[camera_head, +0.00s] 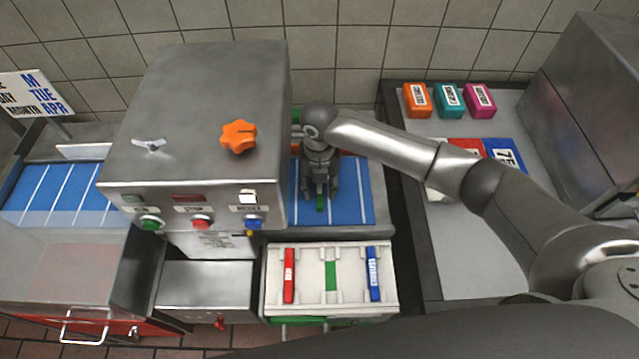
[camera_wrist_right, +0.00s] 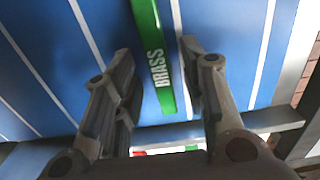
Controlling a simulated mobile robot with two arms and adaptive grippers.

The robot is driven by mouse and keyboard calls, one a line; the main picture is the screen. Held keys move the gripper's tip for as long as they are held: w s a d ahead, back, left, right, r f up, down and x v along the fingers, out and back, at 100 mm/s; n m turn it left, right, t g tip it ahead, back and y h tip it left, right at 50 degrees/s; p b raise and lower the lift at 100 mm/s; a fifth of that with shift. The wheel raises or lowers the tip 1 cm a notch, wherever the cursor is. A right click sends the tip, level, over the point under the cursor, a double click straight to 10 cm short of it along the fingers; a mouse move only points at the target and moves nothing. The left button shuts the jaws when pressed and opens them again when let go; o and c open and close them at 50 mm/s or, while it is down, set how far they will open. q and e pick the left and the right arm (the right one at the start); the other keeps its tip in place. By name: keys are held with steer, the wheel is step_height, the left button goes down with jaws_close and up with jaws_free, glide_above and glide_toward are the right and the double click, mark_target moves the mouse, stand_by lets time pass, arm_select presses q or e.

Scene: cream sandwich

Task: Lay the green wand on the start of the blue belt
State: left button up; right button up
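The green wand, marked BRASS (camera_wrist_right: 148,35), is on or just above the blue belt (camera_head: 359,205), roughly along its white lines. In the head view only a short green end of the wand (camera_head: 320,204) shows below my right gripper (camera_head: 320,193). My right gripper is over the belt, pointing down. In the wrist view its fingers (camera_wrist_right: 160,85) stand apart on both sides of the wand, with a gap on each side. The wand's far end is cut off by the frame. My left gripper is not in view.
A steel machine with an orange knob (camera_head: 239,136) stands left of the gripper. In front, a white rack (camera_head: 309,301) holds a red wand (camera_head: 289,275) and a blue wand (camera_head: 373,273), with a green strip between them. Orange, teal and pink blocks sit at the back right.

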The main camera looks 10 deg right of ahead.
step_height(320, 180, up, 12)
stand_by(0.7)
stand_by(0.4)
